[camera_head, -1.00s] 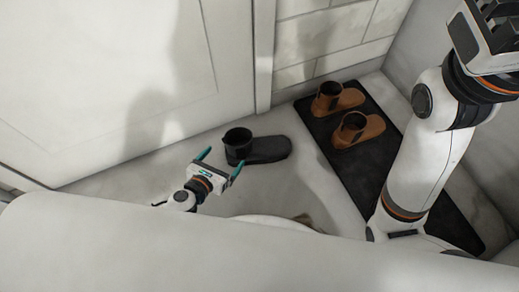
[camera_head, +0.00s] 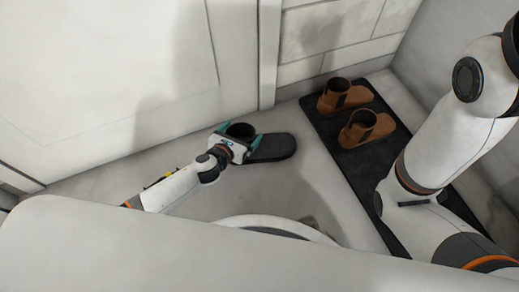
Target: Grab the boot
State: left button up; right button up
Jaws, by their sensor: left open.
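Whether the fingers touch the boot cannot be told. The gripper's body hides the near part of the boot's shaft. My right arm stands at the right side, and its gripper is out of view.
A pair of brown boots (camera_head: 367,129) stands on a black mat (camera_head: 317,128) to the right. A white door (camera_head: 110,80) and a tiled wall (camera_head: 335,35) close off the back. Bare floor lies between the black boot and the mat.

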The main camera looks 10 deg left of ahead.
pick_arm(q)
jog(key=shift+r, duration=0.1)
jog(key=c, duration=1.7)
jog(key=shift+r, duration=0.1)
